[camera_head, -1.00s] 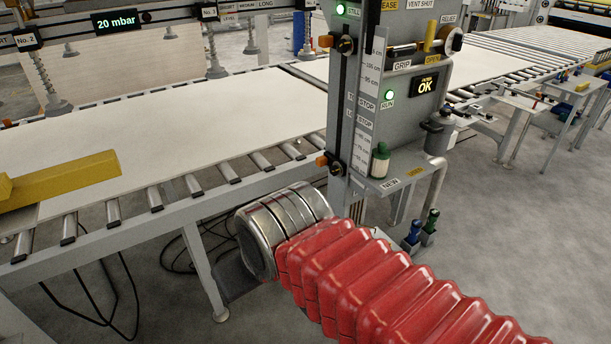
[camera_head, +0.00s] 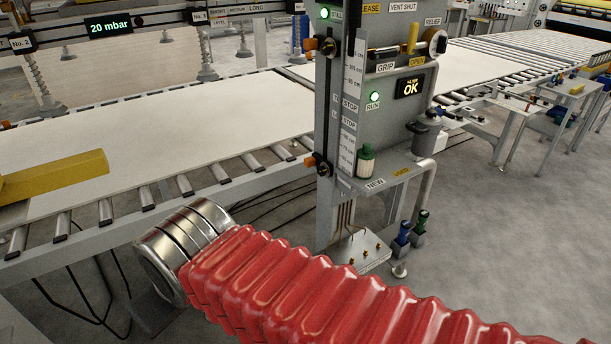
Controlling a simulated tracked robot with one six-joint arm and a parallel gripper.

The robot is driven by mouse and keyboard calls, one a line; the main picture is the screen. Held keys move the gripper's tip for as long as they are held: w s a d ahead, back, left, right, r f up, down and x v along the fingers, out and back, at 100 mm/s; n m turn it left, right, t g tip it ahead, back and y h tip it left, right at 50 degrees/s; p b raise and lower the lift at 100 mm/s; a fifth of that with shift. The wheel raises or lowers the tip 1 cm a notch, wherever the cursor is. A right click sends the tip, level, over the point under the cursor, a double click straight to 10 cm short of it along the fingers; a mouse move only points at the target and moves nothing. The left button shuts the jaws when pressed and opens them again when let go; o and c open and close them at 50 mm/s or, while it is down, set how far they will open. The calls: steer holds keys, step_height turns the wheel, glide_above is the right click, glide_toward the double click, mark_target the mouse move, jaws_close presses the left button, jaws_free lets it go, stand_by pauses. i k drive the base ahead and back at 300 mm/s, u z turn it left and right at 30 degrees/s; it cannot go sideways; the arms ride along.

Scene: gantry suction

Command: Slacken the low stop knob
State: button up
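The low stop knob (camera_head: 323,167) is a small dark round knob on the grey upright post, beside the lower end of the scale, with an orange pointer (camera_head: 310,161) at its left. A similar upper knob (camera_head: 328,46) with an orange tab sits near the top of the scale. My arm, in a red bellows sleeve with a metal cuff, reaches in from the lower right. The cuff is left of and below the low knob, apart from it. My gripper's fingers do not show; they are hidden beyond the cuff or out of frame.
The post's panel (camera_head: 400,130) carries a lever, labels and a lit OK display. A small shelf (camera_head: 385,183) holds a green-capped bottle (camera_head: 366,161) close right of the low knob. The roller conveyor (camera_head: 185,185) with a white board (camera_head: 150,125) runs behind and left.

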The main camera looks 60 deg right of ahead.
mark_target(322, 171)
steer(key=z, duration=0.05)
steer(key=i, duration=1)
steer(key=u, duration=0.05)
